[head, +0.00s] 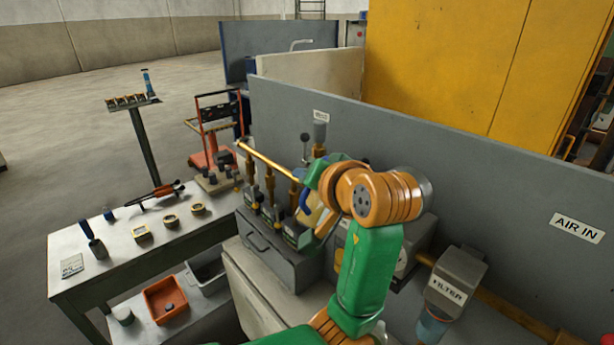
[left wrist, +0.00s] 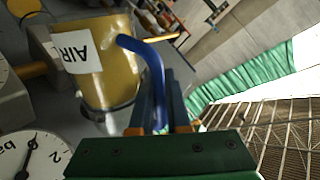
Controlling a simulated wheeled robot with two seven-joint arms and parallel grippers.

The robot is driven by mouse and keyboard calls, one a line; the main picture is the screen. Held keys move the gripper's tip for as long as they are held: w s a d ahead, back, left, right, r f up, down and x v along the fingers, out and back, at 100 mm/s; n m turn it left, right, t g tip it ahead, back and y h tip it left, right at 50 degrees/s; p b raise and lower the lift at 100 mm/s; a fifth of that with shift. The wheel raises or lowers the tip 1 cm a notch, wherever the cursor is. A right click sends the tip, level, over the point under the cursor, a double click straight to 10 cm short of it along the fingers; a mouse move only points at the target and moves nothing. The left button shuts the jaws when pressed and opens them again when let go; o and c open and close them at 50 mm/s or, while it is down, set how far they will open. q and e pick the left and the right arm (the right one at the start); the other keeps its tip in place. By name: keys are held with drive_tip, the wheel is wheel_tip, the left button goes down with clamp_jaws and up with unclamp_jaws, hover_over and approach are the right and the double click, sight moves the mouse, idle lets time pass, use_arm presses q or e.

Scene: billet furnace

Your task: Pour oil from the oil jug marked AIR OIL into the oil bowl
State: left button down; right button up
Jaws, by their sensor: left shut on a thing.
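The oil jug (left wrist: 100,92) is a clear vessel of amber oil with a blue handle and a white label reading AIR, upside down in the left wrist view; the rest of the label is cut off. My left gripper (left wrist: 161,105) is shut on the blue handle. In the head view my left gripper (head: 318,224) holds the jug (head: 311,212) above the grey bench unit, and my arm hides much of both. I cannot tell the jug's exact tilt. I cannot make out the oil bowl for certain. My right gripper is not in view.
A FILTER unit (head: 455,282) and brass pipe stand at right, before a grey wall panel (head: 480,170) marked AIR IN. Brass valves (head: 270,190) stand left of the jug. A gauge (left wrist: 32,155) is close below it. A side table (head: 115,245) holds small parts.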

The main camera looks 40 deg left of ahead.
use_arm(q)
drive_tip(key=shift+r, duration=0.1)
drive_tip(key=shift+w+r+m+g, duration=0.5)
drive_tip(key=shift+r+g, duration=0.1)
drive_tip(key=shift+r, duration=0.2)
drive_tip(key=shift+r, duration=0.15)
idle(2.1)
drive_tip(key=shift+w+r+m+h, duration=0.15)
drive_tip(key=shift+r+m+h, duration=0.1)
drive_tip(key=shift+m+h, duration=0.05)
drive_tip(key=shift+w+r+m+g, duration=0.3)
drive_tip(key=shift+r+g, duration=0.15)
drive_tip(key=shift+g, duration=0.15)
idle(4.0)
